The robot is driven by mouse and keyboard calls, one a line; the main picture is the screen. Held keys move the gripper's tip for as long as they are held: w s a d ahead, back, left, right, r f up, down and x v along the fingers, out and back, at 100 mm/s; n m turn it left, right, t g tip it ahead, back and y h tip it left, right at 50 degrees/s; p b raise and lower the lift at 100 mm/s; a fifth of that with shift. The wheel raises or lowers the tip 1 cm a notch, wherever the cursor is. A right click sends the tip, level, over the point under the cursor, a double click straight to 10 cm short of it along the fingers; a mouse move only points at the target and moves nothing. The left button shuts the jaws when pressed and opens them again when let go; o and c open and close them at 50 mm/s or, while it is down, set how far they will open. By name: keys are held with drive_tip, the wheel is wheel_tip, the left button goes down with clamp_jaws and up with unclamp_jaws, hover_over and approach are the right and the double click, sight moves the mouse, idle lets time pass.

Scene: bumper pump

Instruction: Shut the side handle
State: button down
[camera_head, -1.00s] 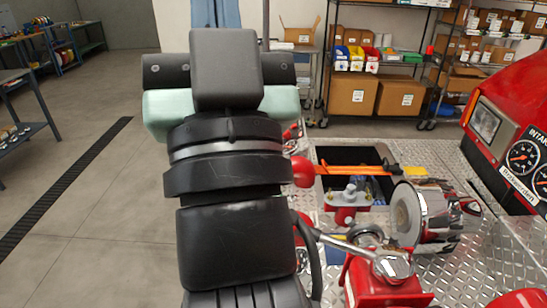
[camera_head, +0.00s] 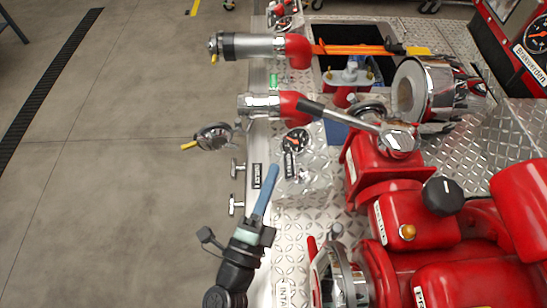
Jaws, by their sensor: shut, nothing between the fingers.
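A long lever handle (camera_head: 340,116) with a dark grip and metal arm reaches left from a chrome cap (camera_head: 398,140) on a red valve body. Two small metal T-handles (camera_head: 237,167) (camera_head: 236,205) stick out from the panel's left side. The frames do not settle which of these is the side handle. My gripper (camera_head: 272,170) is at lower centre, seen nearly edge-on, with its slim blue-grey fingers together and empty, pointing up the picture. It is below and left of the lever and appears apart from it. It is right of the T-handles; depth is unclear.
Chrome outlets (camera_head: 255,46) (camera_head: 262,105) jut left over the panel edge. A gauge (camera_head: 296,141) sits on the tread plate. Red pump bodies (camera_head: 420,220), a black knob (camera_head: 442,196) and a large chrome cylinder (camera_head: 440,90) crowd the right. The floor (camera_head: 110,180) at left is clear.

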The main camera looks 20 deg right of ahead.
drive_tip(key=p+x, duration=0.2)
drive_tip(key=x, duration=1)
drive_tip(key=shift+w, duration=0.1)
